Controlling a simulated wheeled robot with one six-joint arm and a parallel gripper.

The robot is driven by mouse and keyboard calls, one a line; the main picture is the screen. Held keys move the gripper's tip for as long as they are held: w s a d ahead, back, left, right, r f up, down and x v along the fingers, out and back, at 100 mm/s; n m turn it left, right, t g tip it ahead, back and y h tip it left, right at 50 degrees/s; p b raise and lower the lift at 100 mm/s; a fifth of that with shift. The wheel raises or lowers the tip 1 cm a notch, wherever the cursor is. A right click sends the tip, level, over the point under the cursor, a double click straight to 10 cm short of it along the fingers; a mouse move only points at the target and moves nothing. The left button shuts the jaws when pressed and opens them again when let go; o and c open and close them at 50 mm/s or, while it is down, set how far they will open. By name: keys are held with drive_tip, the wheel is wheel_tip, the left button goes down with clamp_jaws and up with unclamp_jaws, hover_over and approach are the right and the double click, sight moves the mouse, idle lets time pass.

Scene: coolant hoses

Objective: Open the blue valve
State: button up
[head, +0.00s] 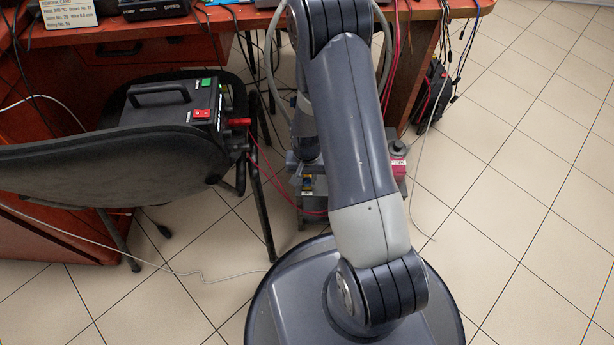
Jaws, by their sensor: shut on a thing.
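I cannot make out a blue valve in the head view. A grey unit (311,207) stands on the floor under the desk, mostly hidden behind my arm. It has a small yellow and blue patch on its left side, too small to identify, and a pink-red part (398,167) on its right. A grey hose (270,62) curves down beside my arm at the left.
A dark chair (110,165) stands at the left, with a black box (174,103) with green and red switches on it. The reddish desk (120,52) spans the back. Red leads and a thin white cable run near the floor. The tiled floor (540,190) at the right is clear.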

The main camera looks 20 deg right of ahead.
sight(307, 180)
drive_tip(key=n, duration=0.4)
drive_tip(key=shift+n, duration=0.3)
drive_tip(key=n, duration=0.4)
drive_tip(key=shift+n, duration=0.3)
drive_tip(key=o, duration=1)
wheel_tip(307, 180, up, 11)
drive_tip(key=p, duration=0.4)
drive_tip(key=shift+f, duration=0.1)
wheel_tip(307, 180, down, 11)
drive_tip(key=b, duration=0.4)
